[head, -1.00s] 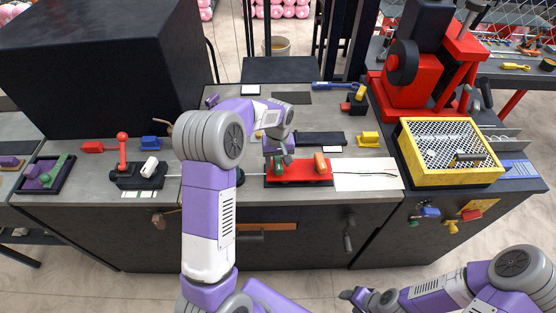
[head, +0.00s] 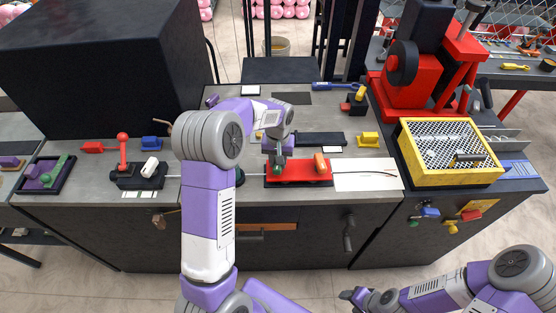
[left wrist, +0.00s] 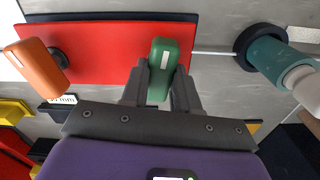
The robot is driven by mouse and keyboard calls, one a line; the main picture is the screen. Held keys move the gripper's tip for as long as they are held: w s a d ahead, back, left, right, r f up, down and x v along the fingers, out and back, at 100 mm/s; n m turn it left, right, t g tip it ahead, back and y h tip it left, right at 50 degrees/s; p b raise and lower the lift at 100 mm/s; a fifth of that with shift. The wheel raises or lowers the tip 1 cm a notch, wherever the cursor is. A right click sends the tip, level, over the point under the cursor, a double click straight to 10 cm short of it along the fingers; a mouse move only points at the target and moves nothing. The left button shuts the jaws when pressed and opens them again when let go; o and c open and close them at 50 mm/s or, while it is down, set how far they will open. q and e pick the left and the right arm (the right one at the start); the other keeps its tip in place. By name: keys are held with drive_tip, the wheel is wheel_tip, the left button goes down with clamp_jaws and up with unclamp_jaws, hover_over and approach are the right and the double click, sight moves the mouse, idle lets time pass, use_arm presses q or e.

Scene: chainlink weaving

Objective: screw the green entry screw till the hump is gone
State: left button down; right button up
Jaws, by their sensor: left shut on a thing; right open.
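The green entry screw's knob (left wrist: 163,65) stands over the red plate in the left wrist view, with a white mark on its top. My left gripper (left wrist: 160,88) has its fingers on both sides of the knob and is shut on it. In the head view, my left gripper (head: 278,160) is at the left part of the red plate (head: 300,178), and the arm partly hides the knob. An orange knob (head: 320,162) stands at the plate's right end. I cannot make out the hump. My right gripper (head: 347,294) is open and empty, low in front of the bench.
A thin wire ends over a white sheet (head: 365,174). A black block with a red-knobbed lever (head: 123,150) stands left. A yellow mesh-topped box (head: 450,150) and red press (head: 412,82) stand right. A teal cylinder (left wrist: 268,55) is beside the plate.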

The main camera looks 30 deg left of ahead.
use_arm(q)
drive_tip(key=shift+f, duration=0.15)
drive_tip(key=c, duration=0.8)
unclamp_jaws()
drive_tip(key=shift+c, duration=0.2)
wheel_tip(320, 180, up, 8)
drive_tip(key=shift+f, duration=0.2)
